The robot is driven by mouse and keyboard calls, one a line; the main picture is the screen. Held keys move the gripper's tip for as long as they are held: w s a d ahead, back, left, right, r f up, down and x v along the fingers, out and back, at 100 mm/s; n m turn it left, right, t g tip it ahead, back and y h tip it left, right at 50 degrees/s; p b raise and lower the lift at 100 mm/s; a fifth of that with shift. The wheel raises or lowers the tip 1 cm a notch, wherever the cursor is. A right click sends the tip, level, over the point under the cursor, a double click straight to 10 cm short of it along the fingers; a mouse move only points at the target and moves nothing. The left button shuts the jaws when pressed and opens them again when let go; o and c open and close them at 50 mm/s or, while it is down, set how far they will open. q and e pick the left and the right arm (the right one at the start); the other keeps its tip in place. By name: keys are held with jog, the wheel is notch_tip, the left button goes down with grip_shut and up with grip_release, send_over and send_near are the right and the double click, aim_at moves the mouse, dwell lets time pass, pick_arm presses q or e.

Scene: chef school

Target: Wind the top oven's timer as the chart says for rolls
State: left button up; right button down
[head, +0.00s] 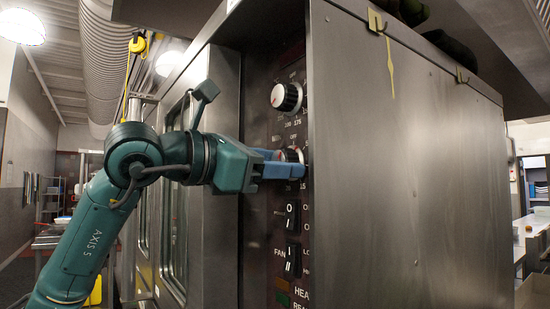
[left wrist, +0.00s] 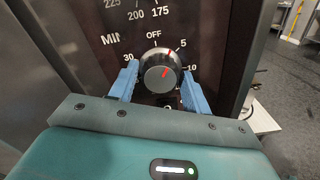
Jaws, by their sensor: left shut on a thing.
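The timer knob (left wrist: 158,74) is round with a grey face and a red mark. Around it the dial (left wrist: 152,36) reads OFF at the top, 5 and 10 on the right, and 30 on the left. The red mark points up and right, about between OFF and 5. My left gripper (left wrist: 164,88) is shut on the timer knob, a blue finger on each side. In the head view my left gripper (head: 291,163) reaches the oven's panel (head: 259,190) from the left and partly hides the knob (head: 291,154). No chart with rolls shows. My right gripper is out of view.
A temperature knob (head: 287,97) sits above the timer. Rocker switches, one (head: 292,217) above the FAN switch (head: 292,260), sit below. A large steel side wall (head: 410,160) juts out right of the panel. The oven door (head: 172,190) is on the left.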

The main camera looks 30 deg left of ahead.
pick_arm(q)
jog(key=shift+m+p, duration=1.5)
jog(key=shift+m, duration=5)
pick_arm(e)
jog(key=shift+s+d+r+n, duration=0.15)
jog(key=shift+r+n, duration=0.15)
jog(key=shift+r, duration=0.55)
pick_arm(q)
jog(key=o, duration=0.8)
jog(key=shift+c, duration=0.2)
jog(key=shift+s+a, duration=0.1)
